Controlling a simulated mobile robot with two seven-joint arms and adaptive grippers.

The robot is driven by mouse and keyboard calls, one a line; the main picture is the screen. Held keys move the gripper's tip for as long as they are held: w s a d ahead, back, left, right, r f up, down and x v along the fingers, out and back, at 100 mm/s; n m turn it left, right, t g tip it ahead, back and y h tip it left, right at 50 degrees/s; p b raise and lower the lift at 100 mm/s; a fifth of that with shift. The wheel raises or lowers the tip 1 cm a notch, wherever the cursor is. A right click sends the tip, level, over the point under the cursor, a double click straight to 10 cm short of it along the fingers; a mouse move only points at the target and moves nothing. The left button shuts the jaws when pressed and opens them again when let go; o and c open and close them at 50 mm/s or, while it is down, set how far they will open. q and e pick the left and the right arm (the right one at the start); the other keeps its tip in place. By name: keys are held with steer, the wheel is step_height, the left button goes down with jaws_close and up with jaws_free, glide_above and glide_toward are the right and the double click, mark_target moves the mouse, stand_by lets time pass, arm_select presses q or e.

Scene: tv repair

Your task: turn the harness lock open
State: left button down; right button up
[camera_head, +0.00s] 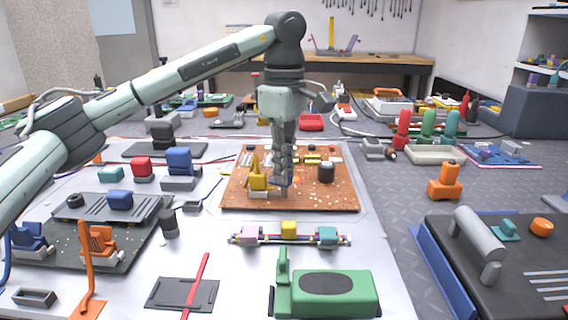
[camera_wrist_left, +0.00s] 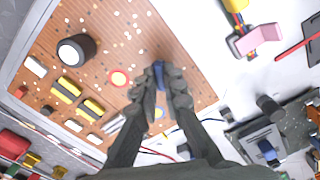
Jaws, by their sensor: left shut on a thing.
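My left gripper (camera_head: 284,182) points down over the orange-brown circuit board (camera_head: 335,195). It is shut on a small blue part (camera_wrist_left: 159,74), which may be the harness lock. In the left wrist view the blue part sits between the two fingertips (camera_wrist_left: 165,88), over the board near its edge. The fingers hide much of it, so its turn angle cannot be told. A yellow upright part (camera_head: 258,178) stands just left of the gripper on the board. A harness with pink, yellow and teal blocks (camera_head: 289,230) lies in front of the board. My right gripper is not in view.
A black cylinder (camera_head: 326,172) stands on the board right of the gripper. A green tool (camera_head: 325,293) lies at the front. A dark board with orange and blue parts (camera_head: 100,255) is at the left. The white mat (camera_head: 220,240) has bare room between these things.

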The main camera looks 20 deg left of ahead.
arm_select(q)
steer(key=m, duration=0.2)
steer(key=shift+m, duration=0.4)
steer(key=shift+m+p, duration=0.35)
steer(key=shift+m, duration=0.55)
steer(key=m, duration=0.7)
steer(key=shift+p, duration=0.35)
steer(key=shift+m, duration=0.5)
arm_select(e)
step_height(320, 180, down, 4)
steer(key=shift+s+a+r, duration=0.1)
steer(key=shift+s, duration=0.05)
arm_select(q)
steer(key=c, duration=1.6)
jaws_free()
steer(key=shift+c, duration=0.2)
